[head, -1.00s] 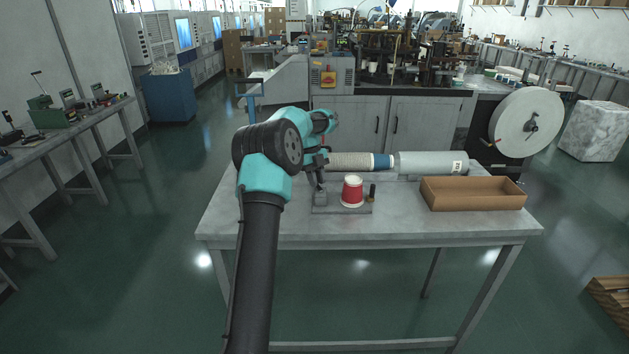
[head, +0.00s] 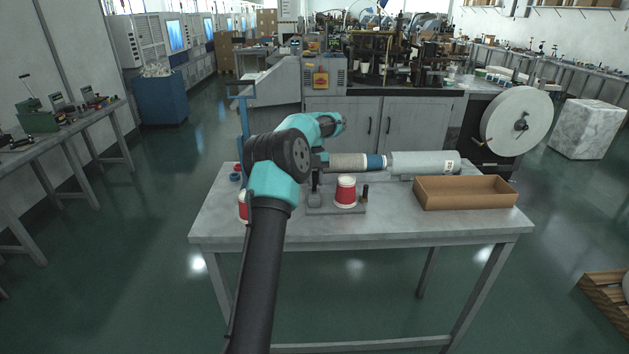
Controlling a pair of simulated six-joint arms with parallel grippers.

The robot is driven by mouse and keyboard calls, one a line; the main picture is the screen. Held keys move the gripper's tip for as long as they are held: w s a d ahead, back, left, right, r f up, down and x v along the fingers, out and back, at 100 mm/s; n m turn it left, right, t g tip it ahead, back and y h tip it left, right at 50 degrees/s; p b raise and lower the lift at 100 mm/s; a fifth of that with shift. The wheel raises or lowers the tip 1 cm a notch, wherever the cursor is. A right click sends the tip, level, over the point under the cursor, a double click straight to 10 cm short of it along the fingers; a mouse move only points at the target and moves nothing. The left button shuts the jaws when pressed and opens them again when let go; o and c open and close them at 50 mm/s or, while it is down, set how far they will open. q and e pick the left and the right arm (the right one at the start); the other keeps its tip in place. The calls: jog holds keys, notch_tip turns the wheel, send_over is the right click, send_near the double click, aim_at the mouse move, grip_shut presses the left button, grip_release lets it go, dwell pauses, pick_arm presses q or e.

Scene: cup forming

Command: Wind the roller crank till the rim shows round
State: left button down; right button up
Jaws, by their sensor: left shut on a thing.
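A red paper cup (head: 345,195) with a white rim stands upright on the grey plate of the forming fixture (head: 325,212), mid-table. My left gripper (head: 317,172) is at the upright part on the fixture's left side, left of the cup. It is shut on what seems to be the roller crank there; the crank is small and mostly hidden by the gripper. The rim is too small to tell how round it is. A short dark post (head: 364,194) stands right of the cup. My right gripper is not in view.
A brown open tray (head: 465,200) lies at the table's right. A long grey and blue cylinder (head: 425,163) lies behind the fixture. Another red cup (head: 243,207) and a blue ring-like item (head: 235,177) are at the left, partly behind my arm. The table front (head: 400,225) is clear.

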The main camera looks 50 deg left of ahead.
pick_arm(q)
jog(key=c, duration=1)
grip_release()
jog(key=shift+o, duration=0.2)
